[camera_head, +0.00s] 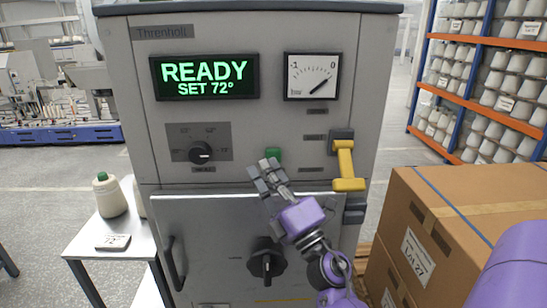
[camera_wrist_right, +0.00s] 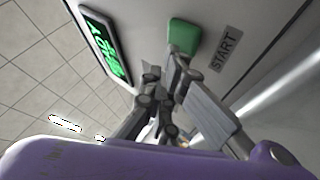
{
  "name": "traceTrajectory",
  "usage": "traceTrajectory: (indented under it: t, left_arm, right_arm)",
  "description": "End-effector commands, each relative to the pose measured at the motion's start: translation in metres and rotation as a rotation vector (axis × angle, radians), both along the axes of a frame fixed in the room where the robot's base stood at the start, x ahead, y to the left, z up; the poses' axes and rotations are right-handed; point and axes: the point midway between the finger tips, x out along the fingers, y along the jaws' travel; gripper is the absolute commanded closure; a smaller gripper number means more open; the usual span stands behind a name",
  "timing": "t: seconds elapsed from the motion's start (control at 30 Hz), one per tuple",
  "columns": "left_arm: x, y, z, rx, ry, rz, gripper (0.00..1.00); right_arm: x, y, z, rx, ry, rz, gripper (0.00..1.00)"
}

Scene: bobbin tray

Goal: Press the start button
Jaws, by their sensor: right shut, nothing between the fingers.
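The green start button (camera_head: 273,155) sits on the grey machine's front panel, below the display and between the dial and the yellow handle. In the right wrist view the green button (camera_wrist_right: 184,36) shows large beside a START label (camera_wrist_right: 226,49). My right gripper (camera_head: 265,170) is shut and empty, with its fingertips just below the button in the head view. In the wrist view the fingertips (camera_wrist_right: 165,70) are close to the button's lower edge; I cannot tell whether they touch it. My left gripper is not in view.
The display (camera_head: 205,77) reads READY, SET 72°. A black dial (camera_head: 201,152) is on the left of the panel, and a yellow lever (camera_head: 346,165) is on the right. The machine's door (camera_head: 215,225) is closed below. Cardboard boxes (camera_head: 470,215) stand at the right, a small table (camera_head: 95,243) at the left.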

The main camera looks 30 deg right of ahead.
Motion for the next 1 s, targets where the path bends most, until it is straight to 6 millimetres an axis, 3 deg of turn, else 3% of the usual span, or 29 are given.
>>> traceTrajectory:
  t: [1.0]
  left_arm:
    - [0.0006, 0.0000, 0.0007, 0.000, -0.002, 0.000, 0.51]
  right_arm:
    - [0.0082, -0.0048, 0.0004, 0.000, -0.001, 0.000, 1.00]
